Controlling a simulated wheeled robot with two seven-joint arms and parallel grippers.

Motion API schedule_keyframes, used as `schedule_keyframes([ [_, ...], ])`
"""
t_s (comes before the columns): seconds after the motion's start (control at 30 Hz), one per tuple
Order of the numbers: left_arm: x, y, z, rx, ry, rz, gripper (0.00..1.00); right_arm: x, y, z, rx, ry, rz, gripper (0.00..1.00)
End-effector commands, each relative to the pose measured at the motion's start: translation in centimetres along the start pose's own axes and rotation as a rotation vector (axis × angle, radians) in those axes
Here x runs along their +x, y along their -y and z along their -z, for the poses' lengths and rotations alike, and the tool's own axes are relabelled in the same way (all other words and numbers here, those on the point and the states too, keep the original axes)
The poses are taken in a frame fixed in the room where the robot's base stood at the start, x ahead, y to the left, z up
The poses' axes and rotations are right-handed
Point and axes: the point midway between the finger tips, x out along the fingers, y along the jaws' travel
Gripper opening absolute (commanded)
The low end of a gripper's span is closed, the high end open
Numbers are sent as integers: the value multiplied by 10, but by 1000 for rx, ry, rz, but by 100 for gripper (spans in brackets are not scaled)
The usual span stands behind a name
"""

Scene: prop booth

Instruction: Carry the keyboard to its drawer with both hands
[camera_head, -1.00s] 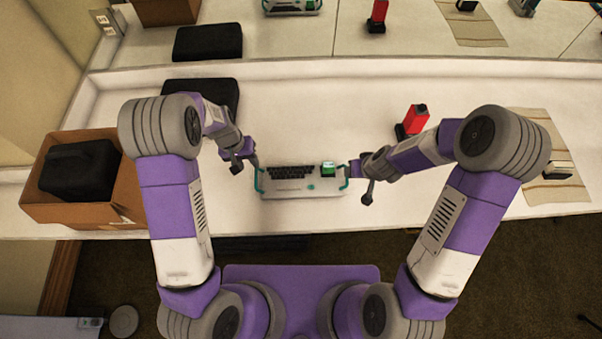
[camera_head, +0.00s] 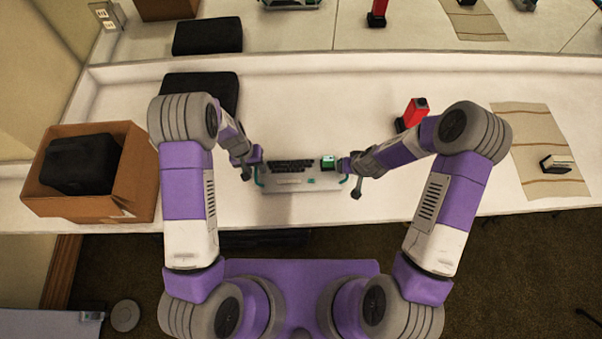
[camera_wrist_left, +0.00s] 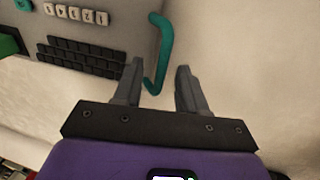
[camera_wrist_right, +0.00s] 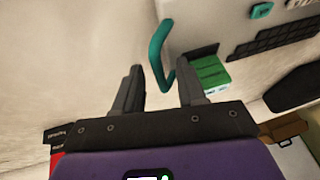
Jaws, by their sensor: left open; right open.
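The keyboard (camera_head: 300,184) is a pale slab with black keys and a teal handle at each end, lying on the white counter in front of me. My left gripper (camera_head: 251,166) is open at its left end. In the left wrist view the left teal handle (camera_wrist_left: 161,55) reaches between the open fingers (camera_wrist_left: 155,85). My right gripper (camera_head: 350,175) is open at its right end. In the right wrist view the right teal handle (camera_wrist_right: 160,55) reaches between the open fingers (camera_wrist_right: 160,88). Neither gripper is closed on a handle. No drawer can be made out.
A cardboard box (camera_head: 135,190) holding a black item (camera_head: 80,165) stands at the left. A black case (camera_head: 215,90) lies behind. A red object (camera_head: 412,112) stands behind my right arm. A striped cloth (camera_head: 535,130) with a small block (camera_head: 556,163) lies right. A mirror runs along the back.

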Motion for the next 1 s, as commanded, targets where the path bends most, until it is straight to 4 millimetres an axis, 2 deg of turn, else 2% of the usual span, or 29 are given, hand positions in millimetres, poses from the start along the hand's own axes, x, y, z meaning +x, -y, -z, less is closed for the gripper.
schedule_keyframes([
  [0.17,0,0,0,0,0,0,41,0,0,0,0,0,0,40],
  [0.43,0,0,0,0,0,0,1,0,0,0,0,0,0,0],
  [1.0,0,0,0,0,1,0,0,0,0,0,0,0,0,0],
])
